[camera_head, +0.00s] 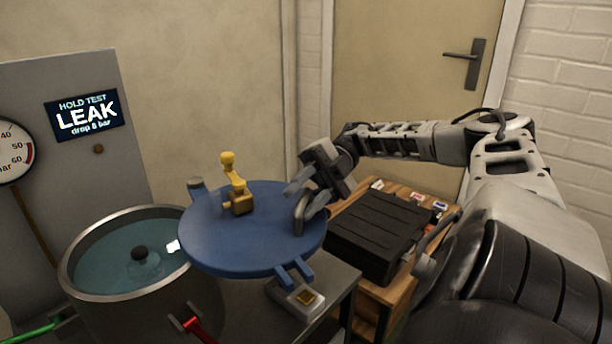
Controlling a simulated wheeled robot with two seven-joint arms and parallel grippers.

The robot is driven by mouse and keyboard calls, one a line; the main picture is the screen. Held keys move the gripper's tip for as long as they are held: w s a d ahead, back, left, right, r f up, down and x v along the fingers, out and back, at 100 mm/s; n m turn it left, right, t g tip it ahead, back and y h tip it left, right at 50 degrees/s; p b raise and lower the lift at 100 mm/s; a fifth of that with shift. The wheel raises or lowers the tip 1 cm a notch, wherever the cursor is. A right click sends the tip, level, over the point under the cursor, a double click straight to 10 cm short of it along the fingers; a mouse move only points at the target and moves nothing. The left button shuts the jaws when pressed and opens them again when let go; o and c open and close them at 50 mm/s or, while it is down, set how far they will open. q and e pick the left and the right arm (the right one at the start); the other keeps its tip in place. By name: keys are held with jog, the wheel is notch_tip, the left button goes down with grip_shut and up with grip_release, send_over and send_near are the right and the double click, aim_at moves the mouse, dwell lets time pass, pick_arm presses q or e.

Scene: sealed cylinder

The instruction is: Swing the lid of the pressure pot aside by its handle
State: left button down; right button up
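The pressure pot (78,297) stands at the lower left with its mouth open, showing blue-green water and a dark round knob-like object (139,253) in it. Its round blue lid (215,252) is swung to the right of the mouth, overlapping only the pot's right rim. The lid carries a yellow valve-like fitting (239,201) and a grey arched handle (299,219) near its right edge. My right gripper (300,194) is at the top of the handle, its fingers seemingly apart; whether they touch the handle is unclear. My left gripper is not in view.
A grey panel (60,180) at the left bears a gauge (12,150) and a display (87,114) reading "HOLD TEST LEAK". A black case (380,232) rests on a wooden cabinet at the right. A small device (297,298) sits below the lid's front edge.

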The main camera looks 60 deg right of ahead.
jog(key=r, duration=0.4)
jog(key=shift+s+a, duration=0.2)
jog(key=shift+a, duration=0.05)
jog(key=s+a+r, duration=0.8)
jog(key=a, duration=0.2)
jog(key=shift+a+r+p, duration=0.35)
jog(key=shift+r, duration=0.05)
